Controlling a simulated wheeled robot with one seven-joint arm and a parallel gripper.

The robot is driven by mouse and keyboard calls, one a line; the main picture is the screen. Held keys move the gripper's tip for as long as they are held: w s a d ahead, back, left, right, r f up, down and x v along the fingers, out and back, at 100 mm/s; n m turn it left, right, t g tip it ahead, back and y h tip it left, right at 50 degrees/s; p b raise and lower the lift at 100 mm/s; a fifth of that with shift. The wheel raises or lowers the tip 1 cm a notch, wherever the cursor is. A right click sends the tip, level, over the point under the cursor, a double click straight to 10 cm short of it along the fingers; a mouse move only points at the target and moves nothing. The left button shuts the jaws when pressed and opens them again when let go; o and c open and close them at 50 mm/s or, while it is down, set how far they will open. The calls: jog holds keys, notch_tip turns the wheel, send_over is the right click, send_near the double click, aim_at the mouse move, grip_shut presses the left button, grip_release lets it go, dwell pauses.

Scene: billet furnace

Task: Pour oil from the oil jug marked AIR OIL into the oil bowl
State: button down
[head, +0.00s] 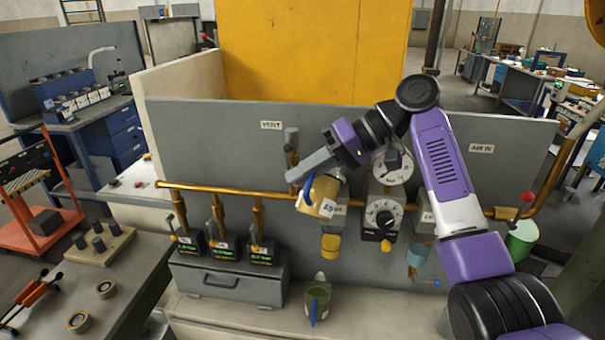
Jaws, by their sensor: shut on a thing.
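My gripper (308,172) is shut at the blue handle of a yellow jug (321,187), holding it up in front of the grey panel. The jug is tilted; the white label on it is too small to read surely. Below it, a bowl with yellow contents (331,243) hangs from the brass pipe. A clear bluish bowl (418,254) hangs further right. I cannot tell from the labels which is the oil bowl. The jug's mouth is partly hidden by my gripper, and no oil stream shows.
A green jug (317,303) with a blue handle stands on the bench below. A gauge (392,167) and a dial (383,214) sit right of the held jug. Several small levers stand on a grey drawer box (229,284). The brass pipe (225,190) crosses the panel.

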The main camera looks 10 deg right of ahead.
jog(key=shift+r, duration=0.15)
jog(key=shift+w+d+r+m+g+y, duration=0.15)
jog(key=shift+w+r+m+g+y, duration=0.1)
jog(key=shift+r, duration=0.2)
jog(key=shift+w+d+r+m+g+y, duration=0.1)
jog(key=shift+r+m+g+y, duration=0.15)
jog(key=shift+r, duration=0.15)
jog(key=shift+w+d+r+m+g+y, duration=0.2)
jog(key=shift+w+r+y, duration=0.1)
jog(key=shift+r, duration=0.2)
jog(key=shift+w+d+r+m+g+y, duration=0.2)
jog(key=shift+r+y, duration=0.1)
jog(key=shift+r, duration=0.15)
dwell(6.0)
